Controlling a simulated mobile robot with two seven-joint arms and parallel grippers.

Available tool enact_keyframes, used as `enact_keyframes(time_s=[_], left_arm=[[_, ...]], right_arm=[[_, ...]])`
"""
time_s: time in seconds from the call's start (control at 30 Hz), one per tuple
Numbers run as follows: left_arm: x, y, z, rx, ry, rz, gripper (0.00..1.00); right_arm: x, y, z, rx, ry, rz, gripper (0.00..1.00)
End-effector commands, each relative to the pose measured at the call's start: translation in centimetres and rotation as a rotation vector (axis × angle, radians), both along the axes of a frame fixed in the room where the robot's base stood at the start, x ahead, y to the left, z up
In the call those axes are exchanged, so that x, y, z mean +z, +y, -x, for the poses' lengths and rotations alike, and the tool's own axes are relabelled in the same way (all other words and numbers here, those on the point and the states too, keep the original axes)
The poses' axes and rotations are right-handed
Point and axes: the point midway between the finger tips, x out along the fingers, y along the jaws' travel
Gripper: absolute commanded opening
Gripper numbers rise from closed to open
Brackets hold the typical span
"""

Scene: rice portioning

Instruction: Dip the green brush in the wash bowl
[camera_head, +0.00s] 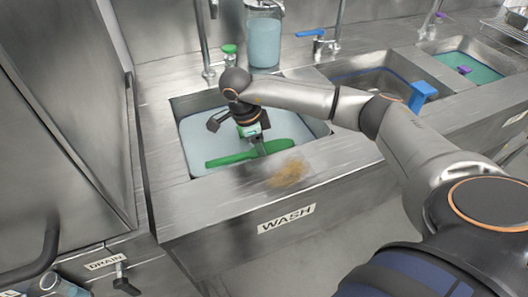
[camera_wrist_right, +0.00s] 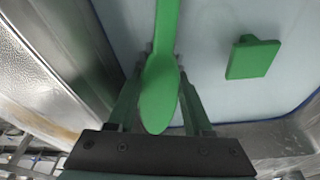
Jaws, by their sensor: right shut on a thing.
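The wash bowl (camera_head: 186,125) is the sink basin above the WASH label, filled with pale liquid. My right gripper (camera_head: 259,147) reaches down into the basin's front part. It is shut on the green brush (camera_head: 232,158), which lies across the front of the basin in the head view, low at the liquid. Whether the bristles are under the surface I cannot tell. In the right wrist view the brush's green handle (camera_wrist_right: 160,95) runs between the two fingers, its rounded end toward the palm. My left gripper is out of view.
A green block (camera_wrist_right: 252,59) shows over the basin in the right wrist view. A brown smear (camera_head: 288,173) is on the basin's front ledge. A tap (camera_head: 203,40) and a clear jug (camera_head: 263,38) stand behind. Other sinks lie to the right, with a blue block (camera_head: 421,96) nearby.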

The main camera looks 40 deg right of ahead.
Motion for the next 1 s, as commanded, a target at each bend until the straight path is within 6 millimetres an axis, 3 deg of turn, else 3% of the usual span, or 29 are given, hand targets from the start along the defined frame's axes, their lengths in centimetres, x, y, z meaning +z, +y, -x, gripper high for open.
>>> enact_keyframes(time_s=[0.3, 1.0], left_arm=[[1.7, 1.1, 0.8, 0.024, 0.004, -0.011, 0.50], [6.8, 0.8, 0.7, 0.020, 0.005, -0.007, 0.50]], right_arm=[[3.7, 0.0, -0.1, -0.001, -0.002, 0.000, 0.00], [10.6, 0.0, 0.0, 0.000, -0.001, 0.000, 0.00]])
